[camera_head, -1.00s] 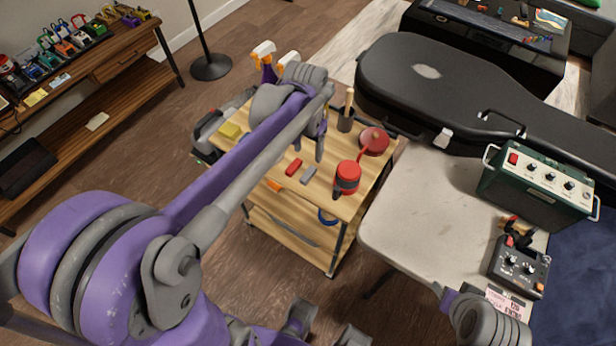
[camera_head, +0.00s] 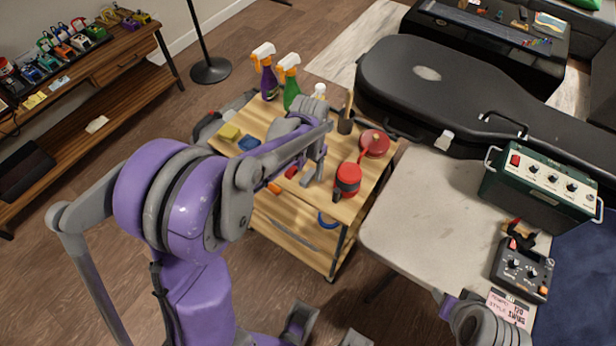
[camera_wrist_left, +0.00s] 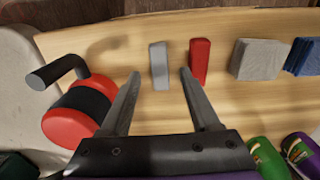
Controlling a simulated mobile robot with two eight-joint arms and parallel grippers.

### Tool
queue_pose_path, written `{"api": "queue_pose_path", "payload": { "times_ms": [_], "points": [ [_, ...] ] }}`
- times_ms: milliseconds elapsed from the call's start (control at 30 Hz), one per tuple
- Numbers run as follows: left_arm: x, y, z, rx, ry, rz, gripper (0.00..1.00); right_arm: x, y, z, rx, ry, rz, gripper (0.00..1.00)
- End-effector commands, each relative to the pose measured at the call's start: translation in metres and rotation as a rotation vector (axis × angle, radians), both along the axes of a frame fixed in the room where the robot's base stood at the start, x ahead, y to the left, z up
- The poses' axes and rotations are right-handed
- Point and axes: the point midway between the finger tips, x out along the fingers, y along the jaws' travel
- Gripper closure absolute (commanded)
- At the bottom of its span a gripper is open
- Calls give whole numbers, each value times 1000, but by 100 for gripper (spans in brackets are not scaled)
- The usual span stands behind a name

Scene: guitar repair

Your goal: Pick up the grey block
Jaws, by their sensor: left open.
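The grey block (camera_wrist_left: 159,66) lies on the wooden top of a small cart in the left wrist view. My left gripper (camera_wrist_left: 161,76) is open, its two fingers apart on either side of the block's near end, with nothing held. In the head view the left gripper (camera_head: 312,180) hangs over the cart top and covers the block. A red block (camera_wrist_left: 200,62) lies just right of the grey one, close by the right finger. At the lower right of the head view a ribbed part of my right arm shows; its fingers cannot be made out.
A red and black cylinder (camera_wrist_left: 79,118) with a dark bent handle stands left of the fingers. Spray bottles (camera_head: 290,82) stand at the cart's back. A pale table (camera_head: 412,210) is beside the cart.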

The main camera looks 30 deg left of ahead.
Motion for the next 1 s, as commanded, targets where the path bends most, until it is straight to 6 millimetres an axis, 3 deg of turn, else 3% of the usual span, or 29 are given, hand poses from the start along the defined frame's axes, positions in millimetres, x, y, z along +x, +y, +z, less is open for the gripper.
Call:
{"api": "queue_pose_path", "payload": {
  "times_ms": [100, 333, 700, 1000],
  "points": [
    [0, 0, -10, 0, 0, 1, 38, 0, 0, -1, 0, 0, 0, 50],
    [0, 0, -11, 0, 0, 1, 38, 0, 0, -1, 0, 0, 0, 50],
    [0, 0, -11, 0, 0, 1, 100, 0, 0, -1, 0, 0, 0, 50],
    [0, 0, -11, 0, 0, 1, 100, 0, 0, -1, 0, 0, 0, 50]
  ]
}}
